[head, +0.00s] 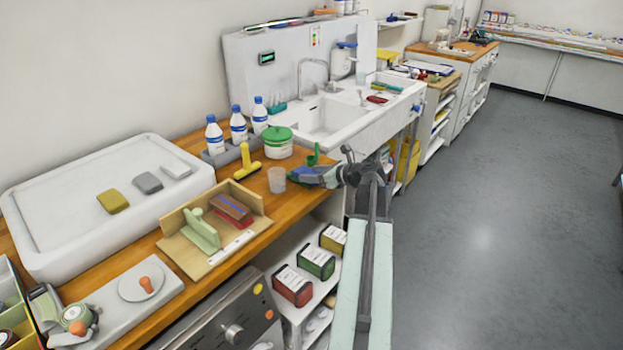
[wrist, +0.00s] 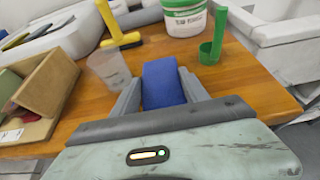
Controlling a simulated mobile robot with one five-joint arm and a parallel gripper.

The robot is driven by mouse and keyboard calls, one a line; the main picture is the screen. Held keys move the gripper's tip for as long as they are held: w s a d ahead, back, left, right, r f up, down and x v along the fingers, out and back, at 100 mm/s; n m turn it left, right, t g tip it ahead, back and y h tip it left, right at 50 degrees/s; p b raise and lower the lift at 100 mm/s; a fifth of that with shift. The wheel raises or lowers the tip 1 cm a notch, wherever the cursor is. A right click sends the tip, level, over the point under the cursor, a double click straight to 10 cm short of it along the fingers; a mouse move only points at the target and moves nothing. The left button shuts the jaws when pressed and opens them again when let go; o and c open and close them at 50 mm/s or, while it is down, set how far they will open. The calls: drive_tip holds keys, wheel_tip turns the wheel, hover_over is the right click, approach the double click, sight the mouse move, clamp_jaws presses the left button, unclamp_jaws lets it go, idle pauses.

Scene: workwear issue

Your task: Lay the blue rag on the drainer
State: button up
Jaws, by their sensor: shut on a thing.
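My gripper (head: 318,176) is shut on the blue rag, just above the wooden counter's front edge. In the wrist view, the blue rag (wrist: 162,83) looks like a folded block between the two grey fingers of my gripper (wrist: 160,88). The white sink unit (head: 357,128) stands beyond my gripper. The flat white surface right of its basin, which looks like the drainer (head: 402,87), has a red item (head: 377,99) and a green item (head: 387,87) on it.
Close to my gripper stand a clear cup (head: 277,180), a green scoop (wrist: 213,42), a white tub with green lid (head: 279,145) and a yellow squeegee-like tool (head: 247,162). A wooden box (head: 180,243) and large white tray (head: 50,235) are left. Grey floor is free right.

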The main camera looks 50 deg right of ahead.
drive_tip(key=shift+f, duration=0.25)
drive_tip(key=o, duration=1.5)
drive_tip(key=shift+r, duration=0.1)
drive_tip(key=shift+r, duration=0.1)
drive_tip(key=shift+s+r, duration=0.2)
drive_tip(key=shift+r, duration=0.1)
drive_tip(key=a+p+v, duration=0.1)
drive_tip(key=p+v, duration=0.3)
drive_tip(key=v, duration=0.7)
drive_tip(key=shift+s+d+p, duration=0.25)
drive_tip(key=shift+d+p, duration=0.1)
drive_tip(key=shift+d, duration=0.15)
drive_tip(key=shift+o, duration=0.5)
